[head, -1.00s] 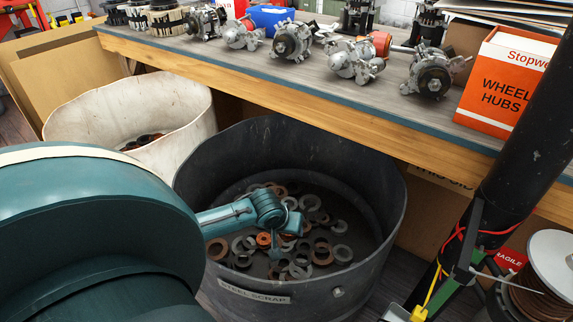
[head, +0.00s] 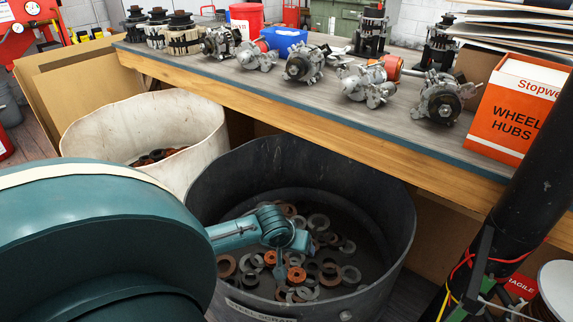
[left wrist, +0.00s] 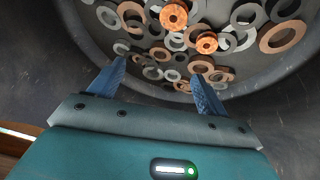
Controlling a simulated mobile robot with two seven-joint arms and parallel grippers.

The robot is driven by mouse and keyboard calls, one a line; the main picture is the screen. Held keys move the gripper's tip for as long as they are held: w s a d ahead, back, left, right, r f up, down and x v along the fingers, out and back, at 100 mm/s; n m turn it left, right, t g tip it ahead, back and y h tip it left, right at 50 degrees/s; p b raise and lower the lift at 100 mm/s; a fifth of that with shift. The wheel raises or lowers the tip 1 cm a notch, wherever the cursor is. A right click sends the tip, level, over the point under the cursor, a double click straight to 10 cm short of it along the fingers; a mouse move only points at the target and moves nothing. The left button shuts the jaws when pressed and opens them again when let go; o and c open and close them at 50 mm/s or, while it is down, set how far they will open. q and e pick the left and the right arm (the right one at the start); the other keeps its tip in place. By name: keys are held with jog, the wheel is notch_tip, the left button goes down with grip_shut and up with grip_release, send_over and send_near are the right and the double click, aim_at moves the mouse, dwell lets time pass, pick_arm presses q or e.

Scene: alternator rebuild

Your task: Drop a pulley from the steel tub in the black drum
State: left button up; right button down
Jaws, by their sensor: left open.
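A large dark grey round tub (head: 400,225) with a partly visible "STEEL SCRAP" label stands on the floor in the head view. Many flat grey and rusty rings lie loose on its bottom. Among them are orange pulley-like pieces (head: 297,274), one near my gripper. In the left wrist view two orange pieces show, one at the top (left wrist: 173,15) and a smaller one (left wrist: 207,41). My left gripper (left wrist: 160,88) is open and empty, pointing down inside the tub above the rings. In the head view its fingers (head: 280,268) are small and partly hidden. I cannot identify a separate black drum. My right gripper is out of view.
A whitish tub (head: 90,125) with rusty pieces stands behind left. A workbench (head: 330,118) overhangs the dark tub's far side, carrying alternators and an orange "WHEEL HUBS" box (head: 512,108). A black post (head: 530,190) and wire spool (head: 555,285) stand at right.

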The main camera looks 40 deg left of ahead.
pick_arm(q)
jog(key=a+p+v, duration=0.1)
jog(key=p+v, duration=0.3)
jog(key=v, duration=0.6)
jog(key=shift+d+r, duration=0.4)
jog(key=shift+d, duration=0.15)
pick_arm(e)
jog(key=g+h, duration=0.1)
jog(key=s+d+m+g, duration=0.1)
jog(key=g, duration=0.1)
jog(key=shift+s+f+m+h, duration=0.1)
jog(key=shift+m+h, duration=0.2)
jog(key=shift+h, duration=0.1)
